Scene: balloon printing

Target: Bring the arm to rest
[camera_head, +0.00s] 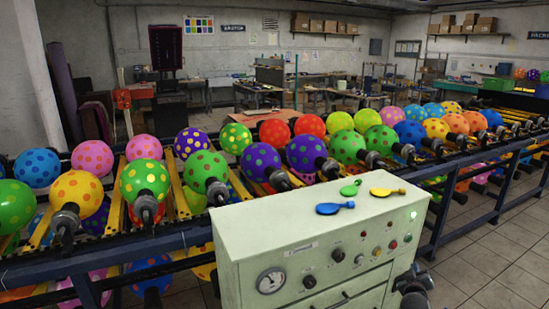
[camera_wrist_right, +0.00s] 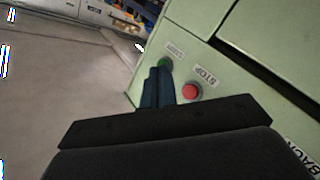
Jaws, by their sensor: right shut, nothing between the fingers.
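My right gripper (camera_wrist_right: 158,86) is shut and empty in the right wrist view. Its dark fingertips are close to a green button (camera_wrist_right: 166,62) on the pale green cabinet; I cannot tell whether they touch it. A red button (camera_wrist_right: 190,91) labelled STOP is just right of the fingers. In the head view my right gripper (camera_head: 408,275) is low at the right side of the pale green control cabinet (camera_head: 290,225), partly cut by the bottom edge. My left gripper is not in view.
Flat blue (camera_head: 335,208), green (camera_head: 350,188) and yellow (camera_head: 387,192) balloons lie on the cabinet top. Behind it a long conveyor rack (camera_head: 195,238) carries many inflated dotted balloons. Tiled floor (camera_head: 490,262) is clear at the right.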

